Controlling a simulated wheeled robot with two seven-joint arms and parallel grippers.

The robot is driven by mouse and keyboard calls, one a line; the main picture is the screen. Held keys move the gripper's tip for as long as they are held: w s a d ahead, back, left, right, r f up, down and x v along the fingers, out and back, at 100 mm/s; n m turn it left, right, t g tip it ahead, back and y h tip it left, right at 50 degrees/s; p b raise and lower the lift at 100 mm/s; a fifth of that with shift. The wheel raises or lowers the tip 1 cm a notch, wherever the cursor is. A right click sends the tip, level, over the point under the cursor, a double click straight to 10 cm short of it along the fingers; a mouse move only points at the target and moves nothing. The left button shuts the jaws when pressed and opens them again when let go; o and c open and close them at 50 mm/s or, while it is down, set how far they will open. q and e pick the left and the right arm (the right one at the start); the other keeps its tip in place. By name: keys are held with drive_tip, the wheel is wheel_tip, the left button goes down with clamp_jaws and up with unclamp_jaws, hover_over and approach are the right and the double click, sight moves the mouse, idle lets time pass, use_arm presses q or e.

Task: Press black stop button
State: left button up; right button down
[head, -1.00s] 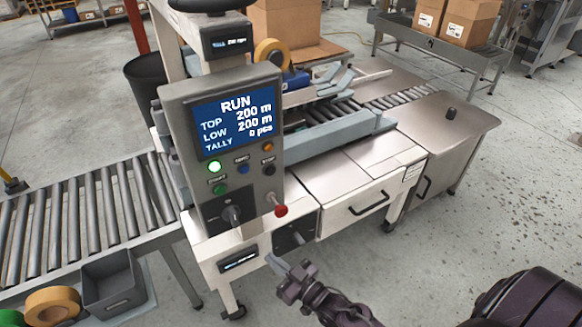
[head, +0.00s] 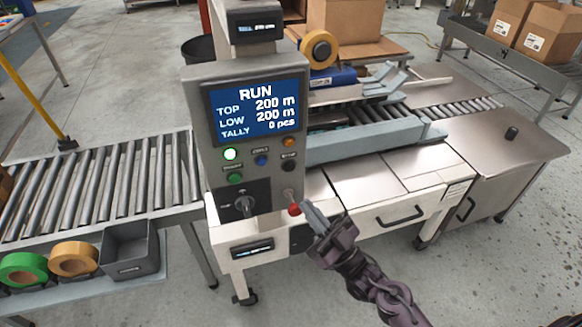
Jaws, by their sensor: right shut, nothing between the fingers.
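The control panel (head: 199,150) stands upright on the machine, its blue screen (head: 255,108) reading RUN. The black stop button (head: 289,166) is at the panel's lower right, below an orange lamp (head: 289,142) and right of a blue button (head: 261,160). My right gripper (head: 309,207) is shut and empty. Its fingertips point up and left, below and slightly right of the black button in the picture, apart from it. The button is in plain sight. My left gripper is not in view.
A red knob (head: 294,209) appears just left of my right fingertips; the gap in depth is unclear. A roller conveyor (head: 100,185) runs left; the steel top (head: 500,140) is right.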

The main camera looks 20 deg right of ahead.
sight(290, 167)
drive_tip(key=w+b, duration=0.4)
drive_tip(key=w, duration=0.4)
drive_tip(key=shift+w, duration=0.4)
drive_tip(key=shift+a, duration=0.1)
idle(1.4)
drive_tip(key=shift+w, duration=0.15)
drive_tip(key=shift+w+b, duration=0.25)
drive_tip(key=shift+b, duration=0.05)
drive_tip(key=shift+w, duration=0.4)
idle(0.7)
drive_tip(key=shift+s, duration=0.85)
